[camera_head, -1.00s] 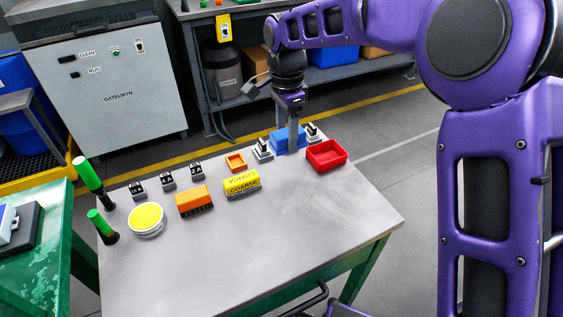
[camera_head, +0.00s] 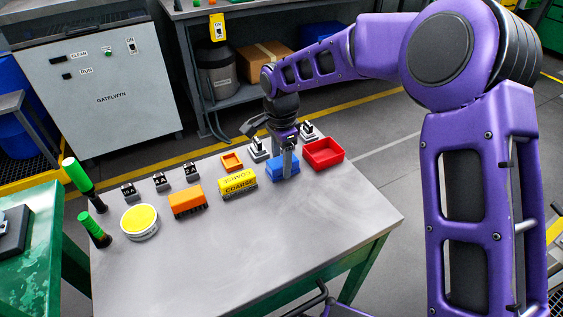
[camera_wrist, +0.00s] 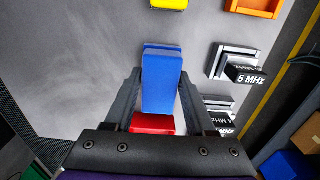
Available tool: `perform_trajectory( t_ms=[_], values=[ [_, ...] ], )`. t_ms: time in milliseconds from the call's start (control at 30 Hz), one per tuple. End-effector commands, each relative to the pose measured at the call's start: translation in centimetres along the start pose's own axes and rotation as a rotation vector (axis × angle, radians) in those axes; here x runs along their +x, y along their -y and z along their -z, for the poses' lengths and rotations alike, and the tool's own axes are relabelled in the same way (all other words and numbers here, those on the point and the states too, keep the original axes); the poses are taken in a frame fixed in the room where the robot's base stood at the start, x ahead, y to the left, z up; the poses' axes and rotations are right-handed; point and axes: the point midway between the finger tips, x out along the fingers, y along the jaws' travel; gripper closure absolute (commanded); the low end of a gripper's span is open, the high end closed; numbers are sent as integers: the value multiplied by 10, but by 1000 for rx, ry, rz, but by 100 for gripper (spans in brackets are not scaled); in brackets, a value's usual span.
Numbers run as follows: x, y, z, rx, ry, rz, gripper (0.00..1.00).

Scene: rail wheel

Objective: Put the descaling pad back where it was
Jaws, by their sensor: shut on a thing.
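A blue block (camera_head: 275,168) is between the fingers of my gripper (camera_head: 288,160); I take it to be the descaling pad, but no label on it is readable. It stands upright at or just above the table (camera_head: 330,206), between the yellow block marked COARSE (camera_head: 238,183) and the red tray (camera_head: 323,154). In the wrist view my gripper (camera_wrist: 160,95) has one finger on each side of the blue block (camera_wrist: 162,85). A blue edge (camera_wrist: 162,46) shows beyond its top. Whether its underside touches the table is hidden.
An orange brush (camera_head: 187,202) and a yellow-topped round tin (camera_head: 139,222) stand farther left. A small orange tray (camera_head: 232,162) and several grey holders, one marked 5 MHz (camera_wrist: 243,75), line the back. Green-capped sticks (camera_head: 76,174) stand at left. The table's front is clear.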

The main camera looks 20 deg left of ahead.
Motion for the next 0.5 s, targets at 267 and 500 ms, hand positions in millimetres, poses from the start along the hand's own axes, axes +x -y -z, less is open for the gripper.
perform_trajectory(
  t_ms=[267,500],
  values=[
    [2,0,0,0,-1,0,41],
    [1,0,0,0,0,0,15]
  ],
)
